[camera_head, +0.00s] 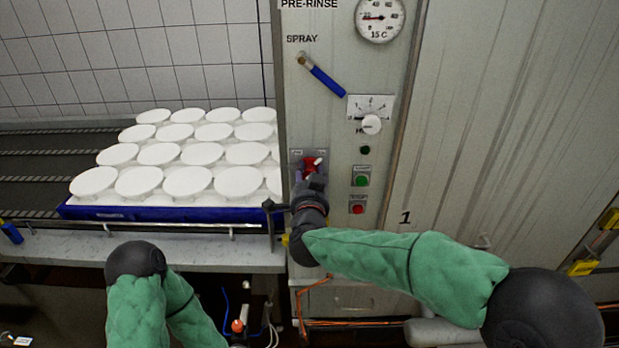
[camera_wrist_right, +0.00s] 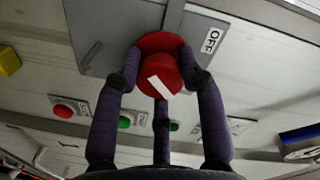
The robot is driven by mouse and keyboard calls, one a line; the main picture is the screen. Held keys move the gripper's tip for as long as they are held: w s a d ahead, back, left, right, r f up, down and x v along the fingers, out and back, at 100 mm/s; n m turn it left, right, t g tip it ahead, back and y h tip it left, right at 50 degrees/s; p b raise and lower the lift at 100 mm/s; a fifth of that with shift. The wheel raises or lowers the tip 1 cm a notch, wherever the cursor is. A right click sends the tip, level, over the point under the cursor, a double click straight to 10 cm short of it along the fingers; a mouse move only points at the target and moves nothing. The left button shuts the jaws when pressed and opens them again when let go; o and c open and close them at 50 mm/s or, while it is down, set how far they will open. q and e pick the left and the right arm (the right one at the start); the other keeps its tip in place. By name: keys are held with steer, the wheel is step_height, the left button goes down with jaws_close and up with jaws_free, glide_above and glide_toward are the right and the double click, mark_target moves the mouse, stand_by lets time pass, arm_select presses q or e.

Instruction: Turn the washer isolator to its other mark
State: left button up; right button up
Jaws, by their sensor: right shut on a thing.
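The washer isolator is a red rotary knob (camera_wrist_right: 158,72) with a white stripe, on a grey plate (camera_wrist_right: 105,40). An OFF label (camera_wrist_right: 211,41) is beside it in the right wrist view. The stripe lies slanted, not pointing straight at the OFF label. My right gripper (camera_wrist_right: 160,78) is shut on the red knob, its dark fingers around it. In the head view the knob (camera_head: 311,164) shows just above my right gripper (camera_head: 312,178), which hides part of the plate. My left arm is at the lower left of the head view; its fingers are not in view.
A green button (camera_head: 362,177) and a red button (camera_head: 357,208) sit right of the isolator. A blue-handled spray lever (camera_head: 327,80), a dial (camera_head: 371,124) and a gauge (camera_head: 380,17) are above. A blue tray (camera_head: 150,212) of white moulds stands left on the conveyor.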

stand_by(0.3)
steer(key=o, duration=1.2)
steer(key=shift+c, duration=0.2)
steer(key=shift+s, duration=0.1)
steer(key=s, duration=1.1)
steer(key=shift+s+r, duration=0.35)
steer(key=shift+s, duration=0.05)
